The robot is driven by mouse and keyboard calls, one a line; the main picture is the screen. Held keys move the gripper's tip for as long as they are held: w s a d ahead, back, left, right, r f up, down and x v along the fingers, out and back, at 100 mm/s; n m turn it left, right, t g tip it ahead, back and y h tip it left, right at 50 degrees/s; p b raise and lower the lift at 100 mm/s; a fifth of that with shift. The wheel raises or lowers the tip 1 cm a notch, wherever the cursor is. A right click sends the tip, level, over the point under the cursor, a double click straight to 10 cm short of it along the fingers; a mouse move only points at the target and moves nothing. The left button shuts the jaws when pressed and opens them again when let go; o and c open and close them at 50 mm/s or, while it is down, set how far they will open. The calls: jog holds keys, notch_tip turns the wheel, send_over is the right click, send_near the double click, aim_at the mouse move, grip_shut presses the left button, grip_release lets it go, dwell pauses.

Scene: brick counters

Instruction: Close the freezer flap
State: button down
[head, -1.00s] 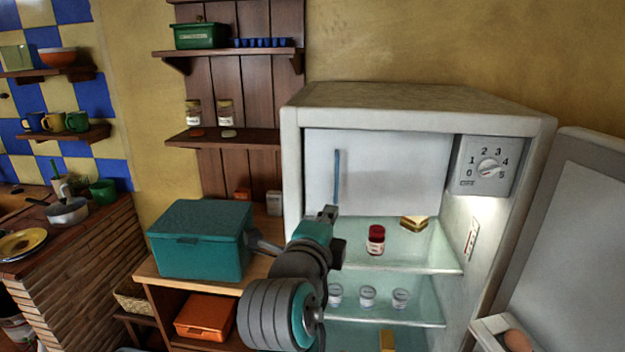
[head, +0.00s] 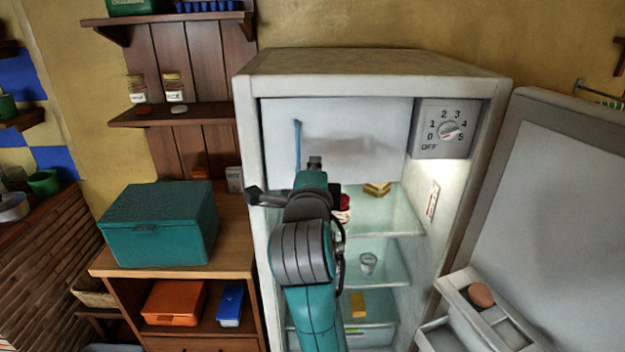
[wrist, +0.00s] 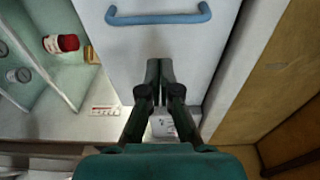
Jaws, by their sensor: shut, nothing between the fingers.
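The freezer flap (head: 350,130) is a pale panel across the top of the open fridge, with a thin blue handle (head: 297,145) at its left side. It looks upright; I cannot tell whether it is fully flush with its frame. My gripper (head: 315,162) is in front of the flap's lower left part, partly hidden by my arm. In the wrist view the flap (wrist: 125,60) appears turned sideways, with the blue handle (wrist: 158,18) at the top. My gripper (wrist: 160,62) is shut and empty over the flap, apart from the handle. I cannot tell whether the fingertips touch it.
The fridge door (head: 575,190) stands open at the right, with an egg in its rack (head: 455,285). A dial panel (head: 445,128) is right of the flap. Glass shelves below hold a red jar (head: 344,215) and a small cup (head: 368,263). A teal box (head: 160,235) stands left.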

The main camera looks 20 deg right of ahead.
aim_at(297, 153)
jog(key=shift+w+a, duration=0.25)
jog(key=shift+w, duration=0.4)
jog(key=shift+w+a, duration=0.2)
jog(key=shift+w, duration=0.4)
jog(key=shift+w+a, duration=0.25)
jog(key=shift+w, duration=0.4)
jog(key=shift+w, duration=1.6)
